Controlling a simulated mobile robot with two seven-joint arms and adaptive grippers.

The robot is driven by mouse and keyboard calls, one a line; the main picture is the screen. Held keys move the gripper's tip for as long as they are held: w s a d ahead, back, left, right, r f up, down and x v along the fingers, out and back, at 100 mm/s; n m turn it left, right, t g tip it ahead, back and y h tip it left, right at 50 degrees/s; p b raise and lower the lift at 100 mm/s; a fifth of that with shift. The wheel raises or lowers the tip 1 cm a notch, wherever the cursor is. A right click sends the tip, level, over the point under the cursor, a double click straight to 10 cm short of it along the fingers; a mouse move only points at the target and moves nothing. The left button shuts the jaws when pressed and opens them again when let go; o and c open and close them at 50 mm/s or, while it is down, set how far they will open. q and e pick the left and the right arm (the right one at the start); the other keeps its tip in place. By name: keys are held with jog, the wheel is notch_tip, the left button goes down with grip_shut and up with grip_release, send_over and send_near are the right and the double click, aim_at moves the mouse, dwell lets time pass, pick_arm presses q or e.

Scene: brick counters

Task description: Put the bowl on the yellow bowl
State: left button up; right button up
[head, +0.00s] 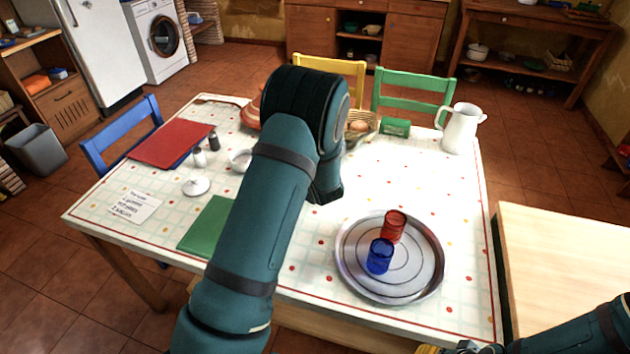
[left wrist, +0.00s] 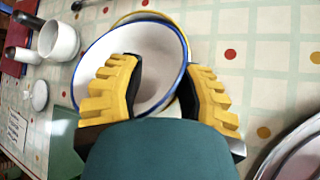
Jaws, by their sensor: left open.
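In the left wrist view a white bowl with a blue rim (left wrist: 152,80) sits over a yellow-rimmed bowl (left wrist: 148,14), most of which it hides. The upper bowl looks tilted or off-centre; I cannot tell how fully it rests in the lower one. My left gripper (left wrist: 160,65) is open, with its yellow fingers on either side of the white bowl. Whether they touch it is unclear. In the head view my left arm hides both bowls and its own gripper. My right gripper (head: 430,349) barely shows at the bottom edge, and its jaws are cut off.
A round metal tray (head: 350,270) holds a red glass (head: 394,224) and a blue glass (head: 379,257). A white jug (head: 461,128) stands at the back right. A green book (head: 205,228), a white cup (head: 240,159) and shakers are at left.

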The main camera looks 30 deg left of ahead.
pick_arm(q)
jog(key=shift+r+p, duration=0.35)
jog(key=shift+r, duration=0.05)
jog(key=shift+r+p, duration=0.35)
jog(key=shift+p, duration=0.1)
jog(key=v, duration=1.1)
jog(key=shift+s+d+p, duration=0.25)
jog(key=shift+s+p, duration=0.1)
jog(key=shift+p, duration=0.1)
